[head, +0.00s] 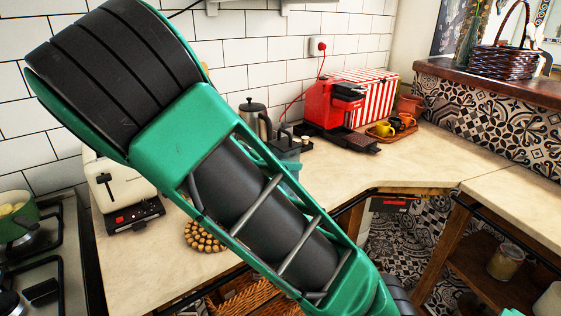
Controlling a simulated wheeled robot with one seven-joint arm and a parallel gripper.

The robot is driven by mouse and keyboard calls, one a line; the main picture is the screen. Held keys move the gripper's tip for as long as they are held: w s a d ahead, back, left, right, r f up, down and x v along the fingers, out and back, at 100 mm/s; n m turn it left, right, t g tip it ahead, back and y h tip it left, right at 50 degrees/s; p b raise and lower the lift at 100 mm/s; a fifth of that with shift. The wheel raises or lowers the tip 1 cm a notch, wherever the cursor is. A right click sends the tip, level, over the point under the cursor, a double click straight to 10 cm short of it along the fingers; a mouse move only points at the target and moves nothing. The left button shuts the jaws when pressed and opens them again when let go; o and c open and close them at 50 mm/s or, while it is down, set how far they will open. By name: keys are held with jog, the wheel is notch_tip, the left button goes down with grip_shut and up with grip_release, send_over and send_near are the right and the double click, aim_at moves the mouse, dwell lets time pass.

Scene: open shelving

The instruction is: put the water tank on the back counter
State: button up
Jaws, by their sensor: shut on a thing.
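My green and black arm crosses the head view from upper left to lower right, and my gripper is not in view. What it holds cannot be seen.
A metal pot (254,120), a toaster (119,185) and a bead trivet (203,236) are on the counter. A wooden tray (390,132) holds cups. The counter's front right area is clear. A stove (35,262) is at left.

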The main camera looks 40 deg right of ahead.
jog(key=o, duration=1.5)
jog(key=shift+o, duration=0.2)
jog(key=v, duration=1.2)
jog(key=shift+a, duration=0.1)
